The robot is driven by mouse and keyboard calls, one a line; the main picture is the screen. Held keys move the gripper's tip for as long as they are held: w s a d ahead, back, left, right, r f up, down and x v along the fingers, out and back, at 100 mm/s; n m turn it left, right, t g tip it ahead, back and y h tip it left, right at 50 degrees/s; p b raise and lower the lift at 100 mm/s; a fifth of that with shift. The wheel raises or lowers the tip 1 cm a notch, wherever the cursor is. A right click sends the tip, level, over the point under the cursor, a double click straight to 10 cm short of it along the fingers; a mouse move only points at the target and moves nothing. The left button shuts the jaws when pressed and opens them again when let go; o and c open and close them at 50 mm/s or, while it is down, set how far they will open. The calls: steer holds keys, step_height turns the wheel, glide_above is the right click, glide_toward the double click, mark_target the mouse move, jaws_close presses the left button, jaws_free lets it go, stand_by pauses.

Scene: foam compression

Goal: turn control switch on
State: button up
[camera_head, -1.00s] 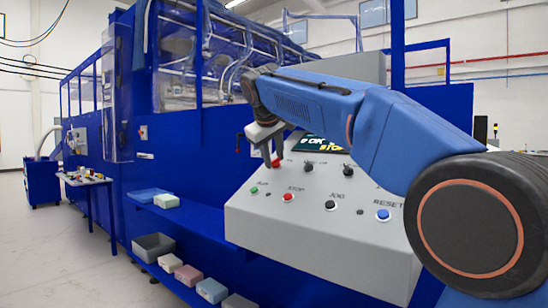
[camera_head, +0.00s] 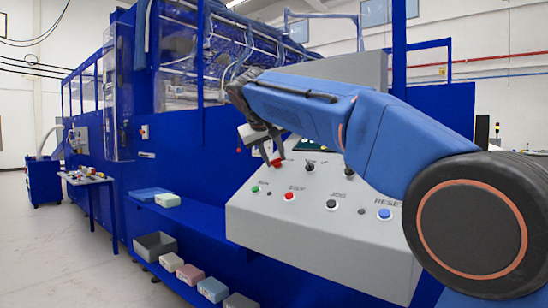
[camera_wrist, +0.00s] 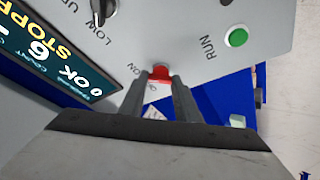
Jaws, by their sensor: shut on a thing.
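The red control switch (camera_head: 277,162) sits at the upper left of the sloped grey control panel (camera_head: 325,225). In the wrist view the red switch (camera_wrist: 160,72) is between the tips of my gripper (camera_wrist: 161,80), with an "ON" label beside it. My gripper (camera_head: 273,158) is shut on the switch, and its fingers partly cover it. A display (camera_wrist: 50,50) reading "STOPP" and "OK" shows at the left of the wrist view; in the head view my arm hides most of it.
A green RUN button (camera_head: 255,189), a red STOP button (camera_head: 288,196), a black JOG button (camera_head: 331,205) and a blue RESET button (camera_head: 384,214) line the panel below. A black selector knob (camera_wrist: 103,10) is near the switch. Boxes lie on the blue shelf at left.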

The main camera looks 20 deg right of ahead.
steer(key=o, duration=1)
steer(key=shift+o, duration=0.2)
steer(key=v, duration=1.7)
steer(key=shift+a, duration=0.15)
steer(key=shift+s, duration=0.1)
